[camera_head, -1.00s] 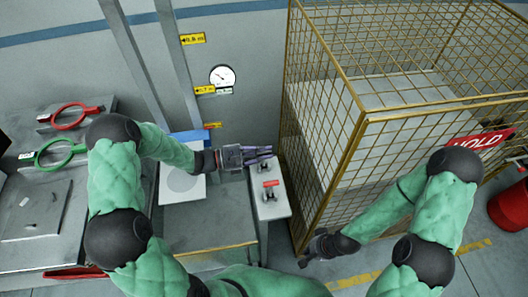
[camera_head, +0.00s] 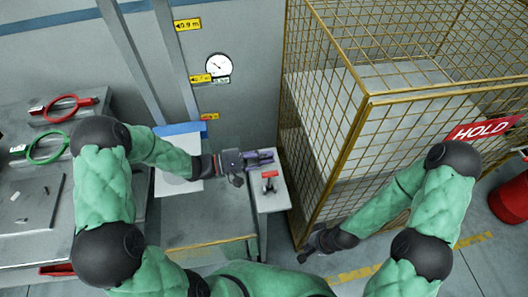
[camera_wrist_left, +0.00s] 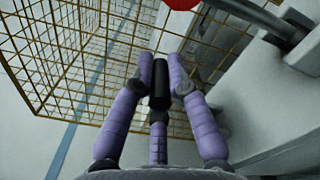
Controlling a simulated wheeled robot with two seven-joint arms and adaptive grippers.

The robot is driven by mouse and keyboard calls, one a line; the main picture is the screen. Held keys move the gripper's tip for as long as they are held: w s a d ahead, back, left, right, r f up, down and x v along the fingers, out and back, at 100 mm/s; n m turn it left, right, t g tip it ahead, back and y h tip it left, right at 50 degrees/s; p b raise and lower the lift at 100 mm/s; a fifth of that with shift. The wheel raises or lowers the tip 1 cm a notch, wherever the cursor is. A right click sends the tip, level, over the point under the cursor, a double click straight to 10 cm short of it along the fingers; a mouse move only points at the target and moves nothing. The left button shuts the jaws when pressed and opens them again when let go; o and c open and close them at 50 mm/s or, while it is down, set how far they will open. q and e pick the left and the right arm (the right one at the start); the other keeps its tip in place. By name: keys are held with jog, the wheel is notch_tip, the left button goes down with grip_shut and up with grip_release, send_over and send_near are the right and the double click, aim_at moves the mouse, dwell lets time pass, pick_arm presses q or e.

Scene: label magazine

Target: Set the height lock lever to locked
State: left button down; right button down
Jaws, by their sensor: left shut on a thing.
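A pale control box (camera_head: 272,202) stands left of the wire cage and carries two levers. The nearer lever has a red handle (camera_head: 268,175); its red knob (camera_wrist_left: 180,3) and grey rod also show in the wrist view. My left gripper (camera_head: 266,157) is over the far end of the box. In the wrist view its purple fingers (camera_wrist_left: 160,78) are shut on a black cylindrical handle (camera_wrist_left: 159,92). I cannot read which lever is the height lock, and the gripper hides the far lever in the head view. My right gripper (camera_head: 308,254) hangs low by the cage's front corner; its fingers are unclear.
A gold wire cage (camera_head: 362,105) with a red HOLD sign (camera_head: 485,129) stands to the right. A round gauge (camera_head: 218,66) and yellow height marks (camera_head: 187,25) are on the wall. Red (camera_head: 68,105) and green (camera_head: 46,150) rings lie on the left bench.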

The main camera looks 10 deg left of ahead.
pick_arm(q)
jog(key=s+f+m+b, duration=0.1)
jog(key=m+b, duration=0.1)
jog(key=m, duration=0.1)
jog(key=shift+s+d+f, duration=0.35)
jog(key=shift+s+f, duration=0.05)
jog(key=shift+s+d+f, duration=0.15)
jog(key=shift+s+f, duration=0.15)
jog(key=shift+f, duration=0.1)
jog(key=c, duration=1.2)
grip_release()
jog(key=shift+s+a, duration=0.15)
jog(key=shift+a, duration=0.3)
jog(key=v, duration=1.1)
